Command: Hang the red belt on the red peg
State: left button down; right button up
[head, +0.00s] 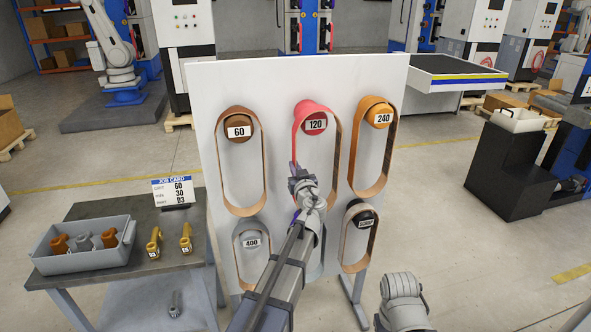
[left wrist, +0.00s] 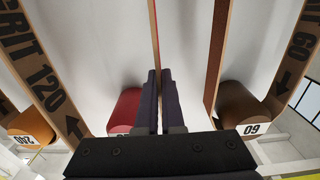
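The red belt (head: 336,155) is an upright loop around the red peg (head: 316,124), which is labelled 120, at the top middle of the white board. Whether the belt's top rests on the peg is hard to tell. My left gripper (head: 293,172) is at the belt's left strand, below the peg. In the left wrist view, my left gripper (left wrist: 159,80) is shut on that strand, seen edge-on. The belt's other strand, printed GRIT 120 (left wrist: 42,75), lies beyond the red peg (left wrist: 125,110). My right gripper is out of view.
The white board (head: 280,85) also holds a brown 60 belt (head: 264,170), an orange 240 belt (head: 388,155), a grey 400 belt (head: 238,265) and a black-peg belt (head: 372,245). My left arm covers the bottom middle. A side table carries a grey bin (head: 85,262) and a job card (head: 173,190).

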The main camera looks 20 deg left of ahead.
pick_arm(q)
jog(key=shift+x, duration=1.1)
jog(key=shift+w+a, duration=0.1)
jog(key=shift+w, duration=0.05)
jog(key=shift+x, duration=1.05)
jog(key=shift+w, duration=0.1)
jog(key=shift+x, duration=0.9)
jog(key=shift+f, duration=0.15)
jog(key=shift+f+b, duration=0.25)
jog(key=shift+b, duration=0.2)
